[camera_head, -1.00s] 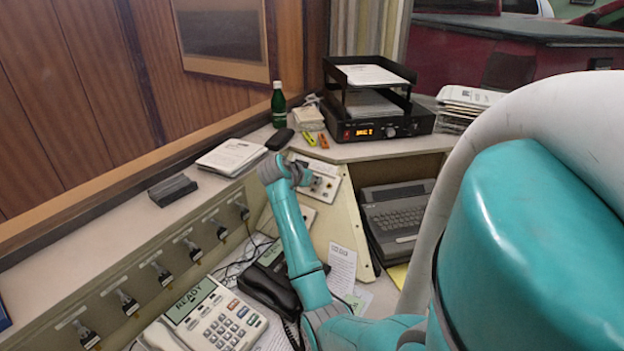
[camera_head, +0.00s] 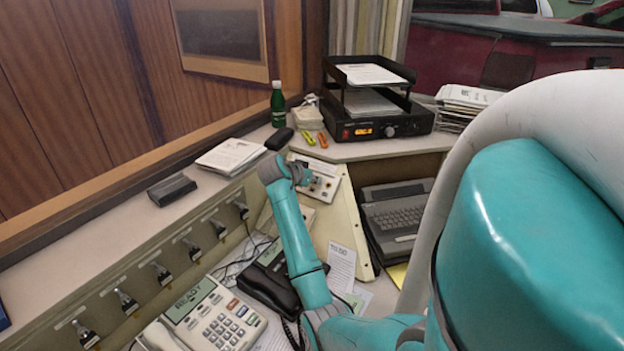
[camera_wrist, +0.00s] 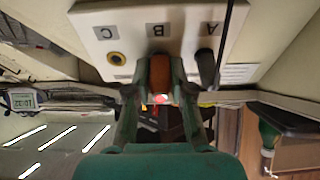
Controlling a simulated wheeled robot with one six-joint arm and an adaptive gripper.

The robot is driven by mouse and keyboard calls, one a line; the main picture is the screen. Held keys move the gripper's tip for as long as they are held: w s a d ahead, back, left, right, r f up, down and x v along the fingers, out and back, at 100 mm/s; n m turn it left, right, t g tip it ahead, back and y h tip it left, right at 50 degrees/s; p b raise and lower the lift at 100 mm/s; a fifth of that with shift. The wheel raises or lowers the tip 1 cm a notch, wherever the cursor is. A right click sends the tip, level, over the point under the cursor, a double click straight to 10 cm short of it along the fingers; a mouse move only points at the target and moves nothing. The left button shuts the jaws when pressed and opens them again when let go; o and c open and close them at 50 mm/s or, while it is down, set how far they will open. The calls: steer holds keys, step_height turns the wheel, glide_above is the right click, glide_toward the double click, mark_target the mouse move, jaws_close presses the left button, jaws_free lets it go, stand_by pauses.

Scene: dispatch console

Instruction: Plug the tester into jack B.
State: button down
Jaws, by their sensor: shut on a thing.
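The jack panel (camera_wrist: 110,30) fills the top of the wrist view, upside down, with labels C, B and A from left to right. Jack C (camera_wrist: 115,59) has a yellow ring and is empty. A black plug with a cable (camera_wrist: 204,68) sits at jack A. My gripper (camera_wrist: 160,94) is shut on the orange tester (camera_wrist: 160,72), which is lined up with label B. The tester covers jack B, so I cannot tell how far in it is. In the head view my wrist partly covers the panel (camera_head: 328,182).
A black unit with an amber display (camera_head: 365,131) stands behind the panel, with a paper tray on top. A desk phone (camera_head: 215,318) is below left.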

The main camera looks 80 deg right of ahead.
steer(key=shift+f, duration=0.1)
steer(key=c, duration=0.5)
jaws_free()
steer(key=shift+d, duration=0.1)
steer(key=shift+w, duration=0.1)
steer(key=v, duration=0.2)
steer(key=r+v, duration=0.1)
steer(key=v, duration=0.4)
steer(key=shift+s+d+r, duration=0.15)
steer(key=shift+s+d, duration=0.15)
steer(key=shift+d, duration=0.15)
stand_by(0.6)
